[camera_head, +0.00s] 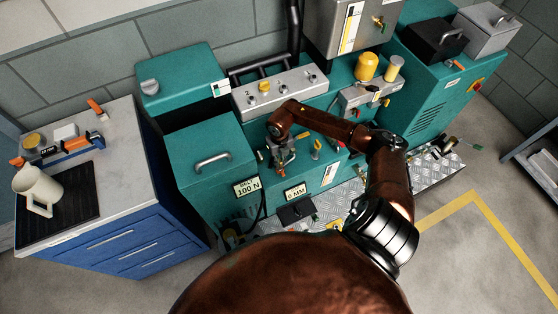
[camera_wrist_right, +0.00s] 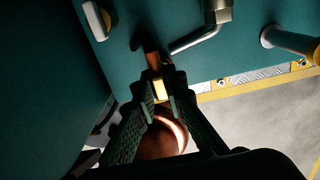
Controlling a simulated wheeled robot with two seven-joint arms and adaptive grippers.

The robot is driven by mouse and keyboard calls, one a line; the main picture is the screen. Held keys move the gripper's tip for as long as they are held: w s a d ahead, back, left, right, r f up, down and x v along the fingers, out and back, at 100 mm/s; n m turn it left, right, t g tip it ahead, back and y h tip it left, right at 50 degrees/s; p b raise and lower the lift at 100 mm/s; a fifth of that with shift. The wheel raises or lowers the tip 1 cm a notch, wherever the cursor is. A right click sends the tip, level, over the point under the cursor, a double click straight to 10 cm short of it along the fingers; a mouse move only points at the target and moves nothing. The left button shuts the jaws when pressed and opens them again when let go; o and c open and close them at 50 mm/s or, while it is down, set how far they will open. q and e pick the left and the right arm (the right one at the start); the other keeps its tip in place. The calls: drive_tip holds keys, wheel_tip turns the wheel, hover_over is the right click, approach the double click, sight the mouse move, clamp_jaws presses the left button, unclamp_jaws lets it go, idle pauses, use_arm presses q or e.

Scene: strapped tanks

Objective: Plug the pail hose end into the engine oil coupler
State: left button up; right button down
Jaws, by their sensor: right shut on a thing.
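My right gripper (camera_head: 281,163) is at the front of the teal machine (camera_head: 212,158), below its grey top block. In the right wrist view its two dark fingers (camera_wrist_right: 160,98) are shut on a small yellow, brass-like piece (camera_wrist_right: 160,89). I cannot tell whether this piece is the pail hose end. A copper-brown rod (camera_wrist_right: 150,55) shows just beyond the fingertips; I cannot tell whether it touches the piece. A bent metal pipe with a fitting (camera_wrist_right: 196,39) is close by on the teal panel. I cannot single out the pail or the engine oil coupler. My left gripper is not in view.
A grey block (camera_head: 280,94) with valves is above the gripper. Plates reading 100 N (camera_head: 247,187) and 0 MM (camera_head: 295,192) are on the machine front. A blue cabinet (camera_head: 140,252) with a white jug (camera_head: 38,187) stands left. Checker plate (camera_head: 350,187) lies in front.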

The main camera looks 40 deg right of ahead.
drive_tip(key=shift+f, duration=0.5)
drive_tip(key=c, duration=1.9)
unclamp_jaws()
drive_tip(key=shift+b, duration=0.3)
wheel_tip(320, 180, up, 12)
drive_tip(key=shift+f, duration=0.1)
